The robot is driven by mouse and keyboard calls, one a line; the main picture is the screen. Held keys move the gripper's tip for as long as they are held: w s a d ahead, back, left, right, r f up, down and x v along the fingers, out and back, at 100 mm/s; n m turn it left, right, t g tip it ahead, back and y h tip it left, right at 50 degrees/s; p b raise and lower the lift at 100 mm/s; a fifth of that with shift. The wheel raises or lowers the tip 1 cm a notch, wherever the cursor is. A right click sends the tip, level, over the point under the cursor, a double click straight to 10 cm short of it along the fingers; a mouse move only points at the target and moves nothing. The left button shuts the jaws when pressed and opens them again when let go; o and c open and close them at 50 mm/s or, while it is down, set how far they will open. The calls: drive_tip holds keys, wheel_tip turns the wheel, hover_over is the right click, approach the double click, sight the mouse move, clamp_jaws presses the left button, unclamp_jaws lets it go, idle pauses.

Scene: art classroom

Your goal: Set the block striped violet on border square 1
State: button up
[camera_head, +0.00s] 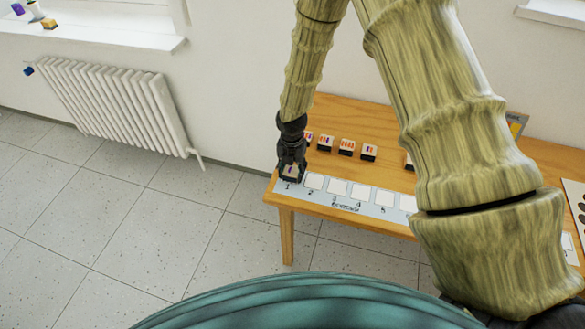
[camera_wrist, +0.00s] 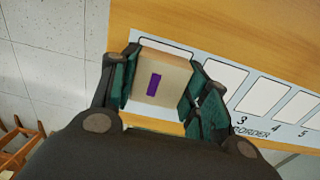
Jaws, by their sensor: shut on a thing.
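My gripper (camera_head: 290,168) is shut on a pale wooden block at the left end of the border strip (camera_head: 350,207). In the wrist view, the block (camera_wrist: 176,72) sits between the two fingers of my gripper (camera_wrist: 160,88), with a violet bar on its top face. It covers most of border square 1 (camera_wrist: 164,42), whose far edge shows behind it. The printed number 1 shows just in front of my gripper in the head view. Whether the block touches the strip I cannot tell. Square 2 (camera_wrist: 221,87) is empty beside it.
Several other marked blocks stand in a row behind the strip, among them one block (camera_head: 347,147) and another (camera_head: 369,152). The wooden table (camera_head: 288,225) ends close to the left of my gripper. The other visible squares, such as square 3 (camera_head: 336,187), are bare.

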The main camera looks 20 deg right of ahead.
sight(292, 170)
drive_tip(key=shift+f, duration=0.1)
drive_tip(key=o, duration=1)
wheel_tip(292, 170, up, 12)
drive_tip(key=b, duration=0.3)
drive_tip(key=shift+b, duration=0.3)
